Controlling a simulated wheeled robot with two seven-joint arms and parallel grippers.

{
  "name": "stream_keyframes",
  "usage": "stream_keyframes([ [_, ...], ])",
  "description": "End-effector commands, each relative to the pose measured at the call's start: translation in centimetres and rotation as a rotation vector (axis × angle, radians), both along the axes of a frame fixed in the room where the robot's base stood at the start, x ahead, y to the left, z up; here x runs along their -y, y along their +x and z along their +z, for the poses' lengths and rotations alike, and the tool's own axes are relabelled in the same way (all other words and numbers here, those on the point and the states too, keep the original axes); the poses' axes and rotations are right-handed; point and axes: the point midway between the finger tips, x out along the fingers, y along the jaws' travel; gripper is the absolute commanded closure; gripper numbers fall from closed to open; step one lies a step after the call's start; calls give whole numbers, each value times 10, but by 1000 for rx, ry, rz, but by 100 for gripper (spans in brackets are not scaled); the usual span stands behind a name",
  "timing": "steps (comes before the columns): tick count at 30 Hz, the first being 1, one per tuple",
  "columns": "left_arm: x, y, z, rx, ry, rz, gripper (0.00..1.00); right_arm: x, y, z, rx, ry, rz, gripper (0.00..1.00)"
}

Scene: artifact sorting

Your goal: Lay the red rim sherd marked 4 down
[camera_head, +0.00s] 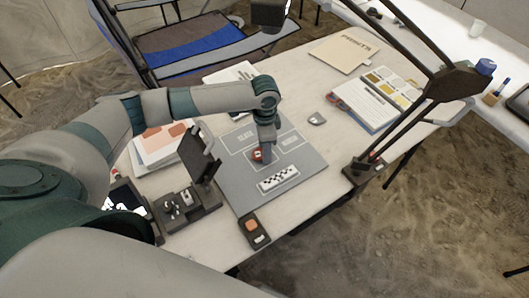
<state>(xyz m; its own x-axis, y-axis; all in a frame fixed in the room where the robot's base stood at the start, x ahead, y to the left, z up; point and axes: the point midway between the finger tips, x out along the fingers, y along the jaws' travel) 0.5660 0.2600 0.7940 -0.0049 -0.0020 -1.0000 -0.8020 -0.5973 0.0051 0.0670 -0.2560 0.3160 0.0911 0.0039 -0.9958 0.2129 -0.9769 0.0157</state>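My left gripper (264,156) points down over the grey sorting mat (300,160), near its middle. A small red sherd (257,155) with a pale mark shows at its fingertips; the mark is too small to read. The fingers appear closed on the sherd, which is at or just above the mat; I cannot tell whether it touches. The mat has white outlined, labelled boxes, and the sherd is near the lower edge of the boxes, partly hidden by the fingers.
A checkered scale bar (278,179) lies on the mat in front of the gripper. A dark stand (196,155) is at left, a lamp base (364,171) at right, and a small device (254,232) in front.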

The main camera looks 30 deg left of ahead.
Motion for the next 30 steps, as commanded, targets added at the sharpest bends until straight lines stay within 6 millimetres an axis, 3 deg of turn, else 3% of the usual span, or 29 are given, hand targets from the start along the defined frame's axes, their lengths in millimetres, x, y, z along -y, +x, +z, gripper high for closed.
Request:
stream_keyframes([
  [16,0,0,-6,1,-1,1,78,1,0,-3,-1,-1,0,100],
  [17,0,0,-6,1,-1,1,51,1,0,-3,-1,-1,0,100],
  [19,0,0,-6,1,-1,1,37,1,0,-4,-1,-1,1,100],
  [30,0,0,-4,1,-1,0,37,1,0,-4,-1,-1,0,100],
])
